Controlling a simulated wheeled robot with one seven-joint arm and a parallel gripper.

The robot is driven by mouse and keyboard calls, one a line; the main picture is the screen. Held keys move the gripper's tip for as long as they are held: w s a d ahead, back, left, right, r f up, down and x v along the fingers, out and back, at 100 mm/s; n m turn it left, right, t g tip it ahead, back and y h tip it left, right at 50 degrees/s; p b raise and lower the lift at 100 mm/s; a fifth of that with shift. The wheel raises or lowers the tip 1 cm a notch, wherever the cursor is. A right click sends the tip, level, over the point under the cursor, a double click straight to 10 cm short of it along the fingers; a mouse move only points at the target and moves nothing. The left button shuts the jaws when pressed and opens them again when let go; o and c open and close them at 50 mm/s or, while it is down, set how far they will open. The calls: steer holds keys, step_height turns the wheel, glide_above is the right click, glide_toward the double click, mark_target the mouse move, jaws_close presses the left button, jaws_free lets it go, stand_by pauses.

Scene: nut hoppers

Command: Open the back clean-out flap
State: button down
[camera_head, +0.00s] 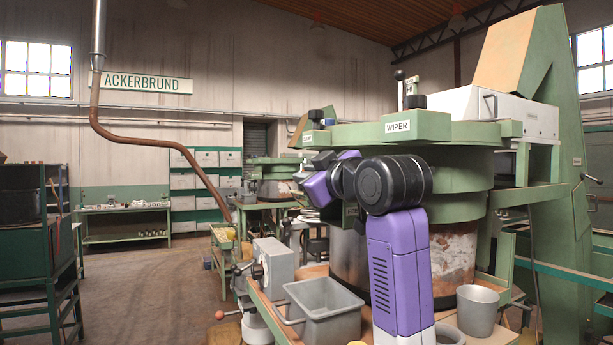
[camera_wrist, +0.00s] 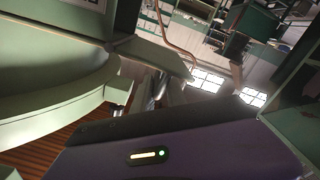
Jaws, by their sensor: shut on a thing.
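The green hopper machine (camera_head: 455,165) stands at the right in the head view, with a broad round top and a "WIPER" label. Its rounded green rim also shows in the wrist view (camera_wrist: 60,105). I cannot make out the back clean-out flap in either view. My purple and black arm stands in front of the machine. My gripper (camera_head: 308,194) is at the machine's left side, small and partly hidden by my wrist. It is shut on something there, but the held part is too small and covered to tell. The wrist view does not show the fingertips clearly.
A grey bin (camera_head: 325,310) and a grey cup (camera_head: 478,310) stand on the bench around the machine. A grey box with a lever (camera_head: 273,265) is beside the bin. A dark green rack (camera_head: 35,240) is at the far left. The floor (camera_head: 150,285) between is clear.

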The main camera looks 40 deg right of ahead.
steer(key=c, duration=1.5)
jaws_free()
steer(key=shift+s+d+f, duration=0.15)
steer(key=shift+s+d, duration=0.05)
steer(key=shift+d, duration=0.3)
steer(key=shift+a, duration=0.1)
steer(key=shift+w+a, duration=0.1)
steer(key=shift+a, duration=0.1)
steer(key=b+v, duration=0.2)
steer(key=v, duration=0.5)
steer(key=shift+s+a+b, duration=0.1)
steer(key=shift+s+b, duration=0.25)
steer(key=shift+s, duration=0.05)
steer(key=shift+s, duration=0.1)
